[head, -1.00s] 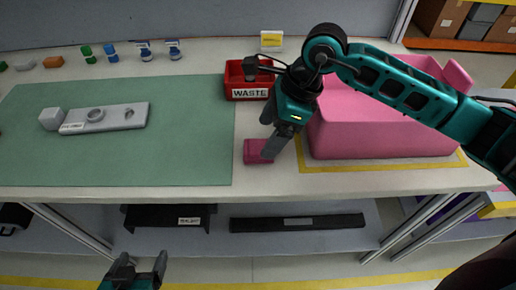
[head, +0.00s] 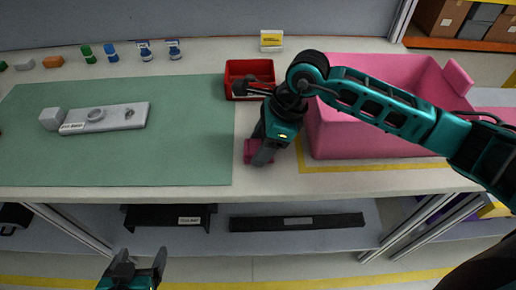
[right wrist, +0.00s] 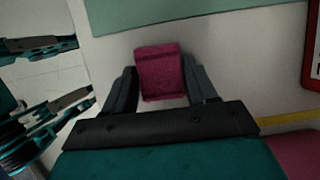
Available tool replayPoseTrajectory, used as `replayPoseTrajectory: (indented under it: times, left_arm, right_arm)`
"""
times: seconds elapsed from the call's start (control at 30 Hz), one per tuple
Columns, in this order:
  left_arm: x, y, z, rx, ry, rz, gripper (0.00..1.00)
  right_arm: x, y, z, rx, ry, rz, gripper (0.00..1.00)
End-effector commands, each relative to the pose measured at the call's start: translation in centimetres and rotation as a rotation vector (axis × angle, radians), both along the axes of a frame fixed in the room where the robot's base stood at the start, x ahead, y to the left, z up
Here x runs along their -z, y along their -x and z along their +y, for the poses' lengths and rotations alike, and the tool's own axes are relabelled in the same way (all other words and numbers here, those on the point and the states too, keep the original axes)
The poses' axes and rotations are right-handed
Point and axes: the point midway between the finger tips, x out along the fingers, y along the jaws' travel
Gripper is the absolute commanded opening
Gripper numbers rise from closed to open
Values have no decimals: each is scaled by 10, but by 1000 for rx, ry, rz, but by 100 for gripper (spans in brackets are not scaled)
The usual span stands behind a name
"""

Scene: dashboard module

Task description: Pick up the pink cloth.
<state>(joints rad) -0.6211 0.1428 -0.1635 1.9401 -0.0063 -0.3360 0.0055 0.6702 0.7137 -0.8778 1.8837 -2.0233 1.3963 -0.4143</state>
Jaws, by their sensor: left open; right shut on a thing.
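The pink cloth (head: 249,150) is a small folded, dark pink block on the pale tabletop, just right of the green mat. My right gripper (head: 261,156) is down at it and covers much of it in the head view. In the right wrist view the cloth (right wrist: 161,72) sits between the two dark fingers of my right gripper (right wrist: 165,88), which is shut on it. I cannot tell whether the cloth is lifted off the table. My left gripper (head: 134,268) is open and empty, low in front of the table.
The red WASTE bin (head: 248,70) stands just behind my right gripper. A large pink bin (head: 375,140) is to the right. The green mat (head: 130,165) carries a grey module (head: 105,118). Several small bottles stand along the back. The front of the table is clear.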

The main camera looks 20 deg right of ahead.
Motion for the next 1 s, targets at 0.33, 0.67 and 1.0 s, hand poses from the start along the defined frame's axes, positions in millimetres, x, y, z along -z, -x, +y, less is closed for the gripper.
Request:
replayPoseTrajectory:
  times: [0.33,0.67,1.0]
  left_arm:
    - [2,3,0,0,0,6,83]
    - [0,3,0,-1,0,6,83]
    - [-3,3,0,-1,0,6,83]
  right_arm:
    - [0,0,0,0,0,-1,26]
    - [-19,-1,0,0,-1,-5,26]
    - [-105,-2,0,-1,-2,-10,26]
